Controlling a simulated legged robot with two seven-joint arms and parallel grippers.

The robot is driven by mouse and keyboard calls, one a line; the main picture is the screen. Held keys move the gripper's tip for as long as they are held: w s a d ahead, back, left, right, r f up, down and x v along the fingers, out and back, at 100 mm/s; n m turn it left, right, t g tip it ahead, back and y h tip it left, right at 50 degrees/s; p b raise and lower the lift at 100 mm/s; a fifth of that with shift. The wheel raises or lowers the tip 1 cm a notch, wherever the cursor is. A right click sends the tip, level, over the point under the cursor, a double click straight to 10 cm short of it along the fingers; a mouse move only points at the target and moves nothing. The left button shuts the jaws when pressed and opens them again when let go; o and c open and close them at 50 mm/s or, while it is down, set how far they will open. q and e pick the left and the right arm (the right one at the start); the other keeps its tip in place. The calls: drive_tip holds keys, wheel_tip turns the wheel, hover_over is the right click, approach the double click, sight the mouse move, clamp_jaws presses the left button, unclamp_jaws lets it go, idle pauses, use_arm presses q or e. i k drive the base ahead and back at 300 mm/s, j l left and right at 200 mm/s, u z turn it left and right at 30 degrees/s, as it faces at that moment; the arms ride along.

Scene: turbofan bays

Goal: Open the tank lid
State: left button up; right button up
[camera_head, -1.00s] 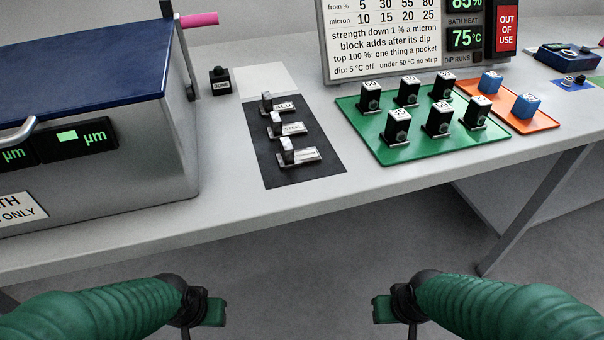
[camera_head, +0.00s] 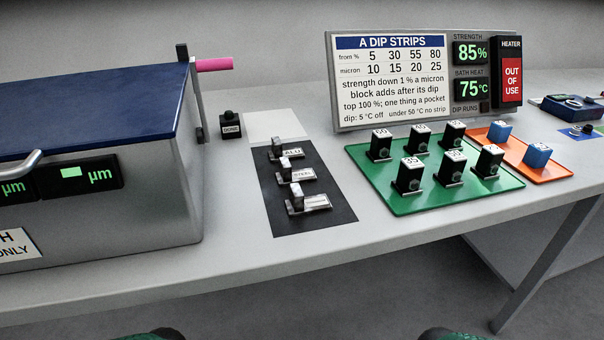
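The tank (camera_head: 150,215) is a grey box at the left of the bench, cut off by the left edge of the view. Its dark blue lid (camera_head: 90,108) lies shut across the top. A grey bar handle (camera_head: 22,168) shows at the lid's front edge. A pink grip (camera_head: 214,64) sticks out to the right from an upright lever at the tank's back right corner. Only small green bits of my two arms show at the bottom edge. Both grippers are out of view.
A black mat (camera_head: 318,222) with several labelled metal pieces lies right of the tank. A green tray (camera_head: 400,206) with black blocks and an orange tray (camera_head: 550,174) with blue blocks follow. A sign board (camera_head: 388,126) stands behind. The bench's front strip is clear.

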sight(40, 117)
drive_tip(key=u, duration=1.6)
drive_tip(key=k+l+z, duration=0.3)
drive_tip(key=l, duration=0.35)
drive_tip(key=k+l+z, duration=0.15)
drive_tip(key=l, duration=0.2)
